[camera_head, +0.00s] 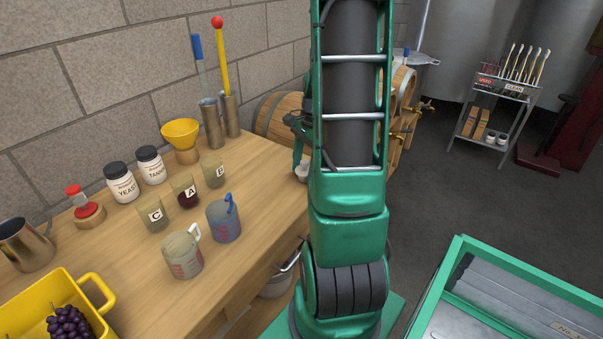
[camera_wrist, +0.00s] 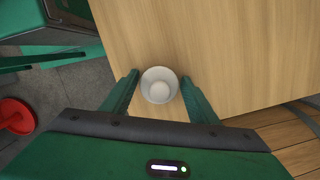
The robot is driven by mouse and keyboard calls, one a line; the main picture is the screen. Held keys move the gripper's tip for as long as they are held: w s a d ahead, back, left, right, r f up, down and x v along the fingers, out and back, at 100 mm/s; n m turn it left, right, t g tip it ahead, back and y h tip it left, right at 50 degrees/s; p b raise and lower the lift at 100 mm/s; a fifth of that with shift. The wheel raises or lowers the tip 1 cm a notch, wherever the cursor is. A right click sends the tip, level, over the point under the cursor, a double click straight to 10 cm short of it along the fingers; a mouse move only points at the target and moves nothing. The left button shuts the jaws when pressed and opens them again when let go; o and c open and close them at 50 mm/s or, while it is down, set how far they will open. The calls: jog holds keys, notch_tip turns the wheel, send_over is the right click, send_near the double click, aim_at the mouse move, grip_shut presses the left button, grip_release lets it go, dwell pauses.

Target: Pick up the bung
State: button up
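The bung (camera_wrist: 160,85) looks like a pale, round, cup-like piece with a lighter round middle, seen from above in the wrist view. It stands near the edge of the wooden bench (camera_wrist: 230,50). My gripper (camera_wrist: 160,80) is open, with one green finger on each side of the bung. A narrow strip of wood shows between the fingers and the bung, so I see no clear grip. In the head view the bung (camera_head: 302,171) is a small pale shape beside my arm at the bench's right edge, and my gripper is mostly hidden behind the arm.
Beakers labelled C (camera_head: 153,215), A (camera_head: 187,192) and B (camera_head: 213,171) stand left on the bench, near two jugs, a yellow funnel (camera_head: 181,137) and white jars. A yellow crate (camera_head: 85,285) holds grapes. Barrels (camera_head: 275,118) lie behind. Bench around the bung is clear.

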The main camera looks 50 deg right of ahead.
aim_at(303, 162)
jog(key=c, duration=0.8)
jog(key=shift+r, duration=0.15)
jog(key=shift+r, duration=0.25)
notch_tip(303, 162, up, 4)
jog(key=shift+a+f, duration=0.1)
jog(key=shift+a, duration=0.05)
jog(key=s+a+r, duration=0.2)
jog(key=a, duration=0.1)
jog(key=s+a+r, duration=0.2)
jog(key=a, duration=0.1)
jog(key=s+a+r, duration=0.2)
jog(key=a, duration=0.1)
jog(key=shift+s+a+r, duration=0.15)
jog(key=shift+a+r, duration=0.05)
jog(key=shift+a, duration=0.05)
